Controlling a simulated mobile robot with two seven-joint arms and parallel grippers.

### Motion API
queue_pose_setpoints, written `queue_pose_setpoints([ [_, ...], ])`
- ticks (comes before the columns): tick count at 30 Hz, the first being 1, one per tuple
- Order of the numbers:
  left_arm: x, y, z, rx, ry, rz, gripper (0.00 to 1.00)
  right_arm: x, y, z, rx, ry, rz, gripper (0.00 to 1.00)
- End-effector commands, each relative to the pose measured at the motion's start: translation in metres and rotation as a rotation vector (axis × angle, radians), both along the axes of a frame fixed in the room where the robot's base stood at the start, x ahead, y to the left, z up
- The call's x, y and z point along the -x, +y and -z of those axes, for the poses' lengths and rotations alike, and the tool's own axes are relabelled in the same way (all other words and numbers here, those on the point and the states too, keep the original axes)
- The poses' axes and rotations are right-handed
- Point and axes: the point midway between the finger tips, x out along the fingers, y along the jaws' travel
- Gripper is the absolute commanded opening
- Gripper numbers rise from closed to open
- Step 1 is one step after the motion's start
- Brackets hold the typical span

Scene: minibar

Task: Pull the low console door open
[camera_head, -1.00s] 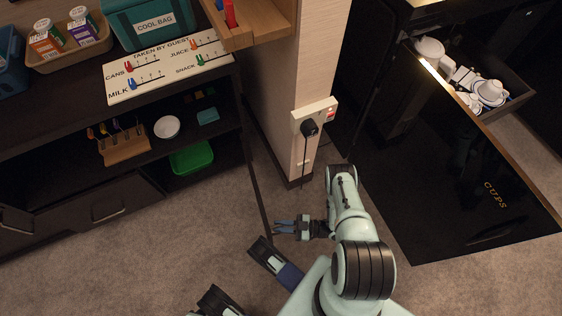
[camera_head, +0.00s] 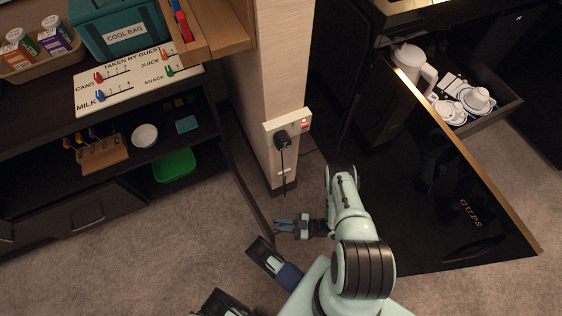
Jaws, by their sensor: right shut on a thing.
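The low console (camera_head: 95,215) stands at the left with open dark shelves. Its low door (camera_head: 240,185) is a thin dark panel seen nearly edge-on, swung out from the console's right end toward me. My right gripper (camera_head: 277,226) is at the free end of this door, its fingers pointing left, and is shut on the door there. The exact grip point, likely a handle, is too small to make out.
A pillar with a socket and black plug (camera_head: 283,139) stands behind the door. At the right, a large black panel marked CUPS (camera_head: 470,213) stands out beside an open drawer (camera_head: 505,103) with a jug and crockery. Carpet (camera_head: 170,250) is free at the front left.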

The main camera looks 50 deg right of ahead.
Motion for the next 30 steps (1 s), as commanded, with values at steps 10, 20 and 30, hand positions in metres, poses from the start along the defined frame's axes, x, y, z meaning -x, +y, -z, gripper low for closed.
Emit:
queue_pose_setpoints([
  [10,0.0,0.0,0.0,0.0,0.0,0.0,0.43,-0.001,-0.001,0.001,0.004,0.002,0.003,0.0],
  [20,0.0,0.0,0.0,0.0,0.0,0.0,0.43,-0.001,-0.001,0.0,0.003,0.001,0.002,0.3],
  [30,-0.003,0.0,-0.004,0.0,-0.012,0.001,0.43,0.019,-0.013,0.0,0.002,0.002,0.004,0.3],
])
